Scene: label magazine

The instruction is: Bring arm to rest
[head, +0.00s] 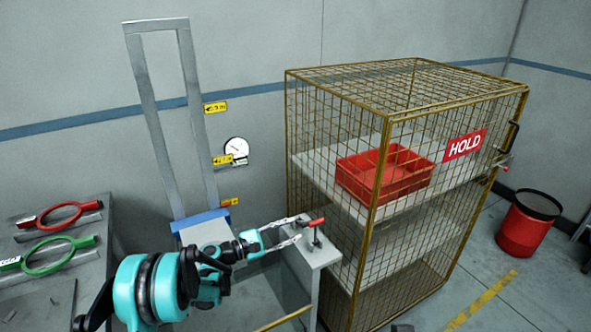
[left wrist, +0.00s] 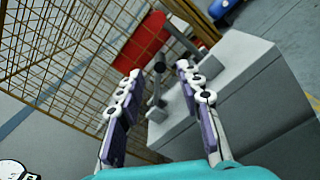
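My left arm comes in from the lower left in the head view. Its gripper (head: 297,229) is beside the top of a grey pedestal (head: 317,252), close to a small red-handled part (head: 315,223) on it. In the left wrist view the two fingers of my left gripper (left wrist: 158,75) stand apart with nothing clasped between them. Beyond the fingers are a thin grey upright (left wrist: 157,92) and a red piece (left wrist: 138,42) by the grey pedestal (left wrist: 235,85). I cannot tell whether a finger touches them. My right gripper does not show.
A brass wire cage (head: 375,200) with a HOLD sign (head: 465,145) and a red tray (head: 405,188) inside stands right of the pedestal. A bench (head: 85,262) with red (head: 60,216) and green (head: 50,262) ring tools is at left. A red bin (head: 522,235) stands far right.

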